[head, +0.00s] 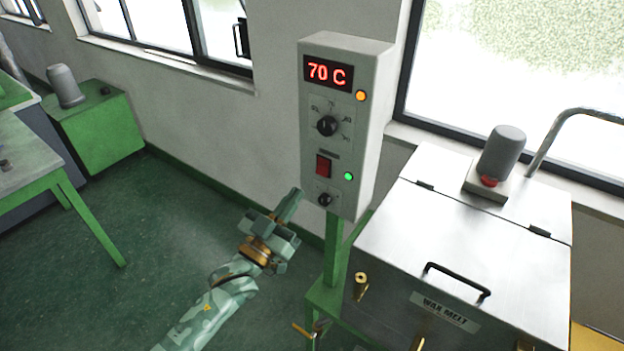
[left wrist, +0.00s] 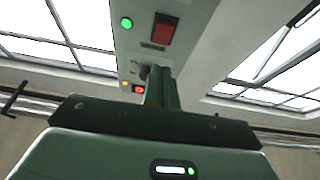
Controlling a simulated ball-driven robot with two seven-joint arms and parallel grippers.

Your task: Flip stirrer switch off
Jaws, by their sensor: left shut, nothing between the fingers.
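A grey control box (head: 368,130) carries a red rocker switch (head: 324,165) with a lit green lamp (head: 348,176) beside it. A small black knob or toggle (head: 325,199) is below; I cannot read which control is the stirrer's. My left gripper (head: 293,193) is shut and empty, just left of the box's lower part, apart from the switches. In the left wrist view the box appears upside down, with the red rocker (left wrist: 164,29) and green lamp (left wrist: 127,23) beyond my shut fingers (left wrist: 160,85). My right gripper is out of view.
The box has a "70 C" display (head: 328,72), a lit orange lamp (head: 361,96) and a black dial (head: 327,125). A wax melt tank (head: 400,225) with a grey motor (head: 503,150) stands right. Green tables are left; the floor between is clear.

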